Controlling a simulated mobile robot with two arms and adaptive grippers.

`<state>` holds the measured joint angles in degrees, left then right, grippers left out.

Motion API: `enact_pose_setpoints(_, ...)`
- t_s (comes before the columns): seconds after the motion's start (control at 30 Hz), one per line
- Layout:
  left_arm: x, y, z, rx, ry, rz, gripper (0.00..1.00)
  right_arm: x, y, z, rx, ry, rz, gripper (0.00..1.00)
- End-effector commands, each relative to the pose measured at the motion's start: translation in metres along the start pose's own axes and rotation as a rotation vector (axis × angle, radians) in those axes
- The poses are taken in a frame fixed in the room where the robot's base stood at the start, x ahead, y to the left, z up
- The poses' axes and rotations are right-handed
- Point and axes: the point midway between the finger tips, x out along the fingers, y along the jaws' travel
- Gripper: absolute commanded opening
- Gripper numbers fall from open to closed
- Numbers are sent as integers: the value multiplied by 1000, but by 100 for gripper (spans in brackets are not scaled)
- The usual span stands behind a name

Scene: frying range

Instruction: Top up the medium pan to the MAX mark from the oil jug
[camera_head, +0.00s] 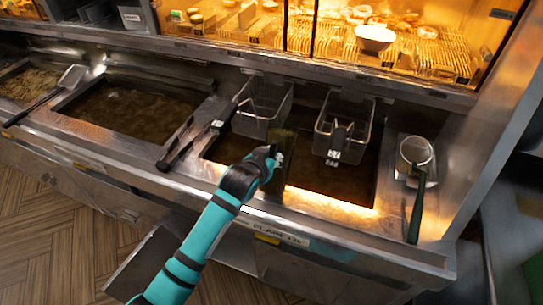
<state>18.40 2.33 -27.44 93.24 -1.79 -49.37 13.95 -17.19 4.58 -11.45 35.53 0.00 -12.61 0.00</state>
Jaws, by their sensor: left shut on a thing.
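My left gripper (273,158) is shut on a dark olive, see-through thing (288,143), which appears to be the oil jug. It is held over the front part of the right-hand fryer pan (345,190), between two wire baskets. Its outline blends into the dark oil, so its tilt and any pouring are unclear. A wider-looking pan of brown oil (130,108) is in the middle, and another pan (28,82) is at the far left. I cannot read a MAX mark or tell which pan is the medium one. My right gripper is not in view.
Wire baskets (262,105) and (345,125) hang at the right pan's back. Black-handled tools (195,130) lie on the divider. A skimmer (417,152) with a green handle rests at right. A long-handled scoop (72,77) lies at left. A lit food display (375,38) stands behind.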

Motion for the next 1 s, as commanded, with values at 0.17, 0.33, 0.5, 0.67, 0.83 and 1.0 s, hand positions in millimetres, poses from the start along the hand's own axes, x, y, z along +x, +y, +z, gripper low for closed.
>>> enact_pose_setpoints(0.17, -2, 0, -7, 0, -6, 1, 0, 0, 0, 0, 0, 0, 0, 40)
enact_pose_setpoints(0.33, -4, 0, -10, 0, -78, 2, 0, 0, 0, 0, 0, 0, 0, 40)
enact_pose_setpoints(0.5, -4, 0, -10, 0, -141, 2, 0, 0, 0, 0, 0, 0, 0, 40)
enact_pose_setpoints(0.67, -5, 0, -10, -1, -162, 2, 0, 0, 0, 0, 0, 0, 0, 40)
enact_pose_setpoints(0.83, -5, 0, -9, 0, -162, 2, 0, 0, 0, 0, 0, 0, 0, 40)
enact_pose_setpoints(1.0, -5, 0, -9, 0, -162, 2, 0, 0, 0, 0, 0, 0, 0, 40)
